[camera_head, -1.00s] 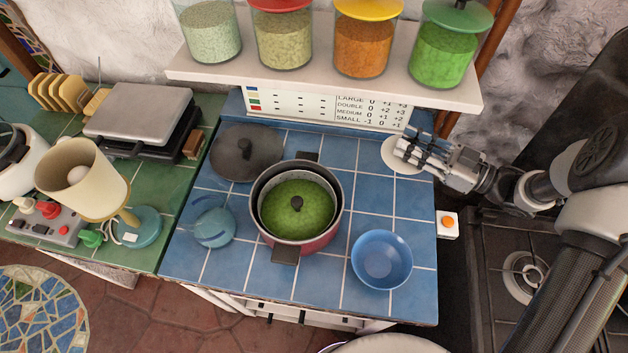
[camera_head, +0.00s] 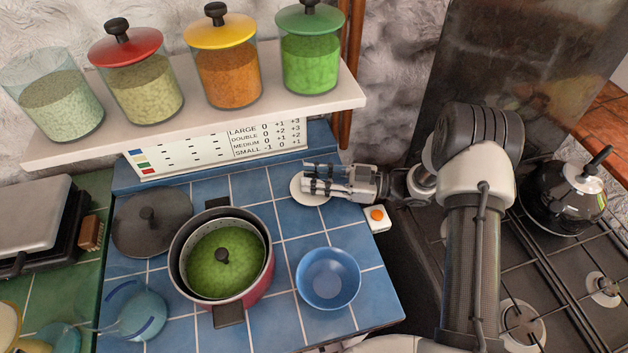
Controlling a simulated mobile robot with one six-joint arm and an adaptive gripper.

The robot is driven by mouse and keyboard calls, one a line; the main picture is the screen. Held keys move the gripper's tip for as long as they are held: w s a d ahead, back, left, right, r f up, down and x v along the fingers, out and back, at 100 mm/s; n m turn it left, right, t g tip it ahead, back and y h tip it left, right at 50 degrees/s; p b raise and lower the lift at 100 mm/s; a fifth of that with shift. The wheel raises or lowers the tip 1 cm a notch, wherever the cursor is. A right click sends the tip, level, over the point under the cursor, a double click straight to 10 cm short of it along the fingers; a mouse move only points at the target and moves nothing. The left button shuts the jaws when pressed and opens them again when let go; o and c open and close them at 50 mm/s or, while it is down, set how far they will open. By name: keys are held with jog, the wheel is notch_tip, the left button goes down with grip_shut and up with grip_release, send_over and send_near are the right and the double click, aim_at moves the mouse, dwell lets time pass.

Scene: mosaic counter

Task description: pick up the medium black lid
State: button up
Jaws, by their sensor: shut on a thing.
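A dark grey-black round lid (camera_head: 138,232) with a black knob lies flat on the blue tiles at the left back of the counter. My gripper (camera_head: 306,179) is well to its right, near the counter's right back edge, and does not touch it. The gripper's fingers are shut at a pale round disc (camera_head: 298,191), which is partly hidden beneath them. What part of the disc they grip is hidden.
A blue bowl (camera_head: 345,262) stands right of the pot. A shelf (camera_head: 345,92) with several jars overhangs the back. A white box with an orange button (camera_head: 377,218) is at the right edge. A black kettle (camera_head: 560,205) stands on the stove. A bluish round object (camera_head: 143,315) is at front left.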

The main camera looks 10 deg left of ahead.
jog(key=shift+f, duration=0.1)
jog(key=o, duration=0.6)
jog(key=shift+f, duration=0.25)
jog(key=o, duration=0.5)
jog(key=shift+r, duration=0.1)
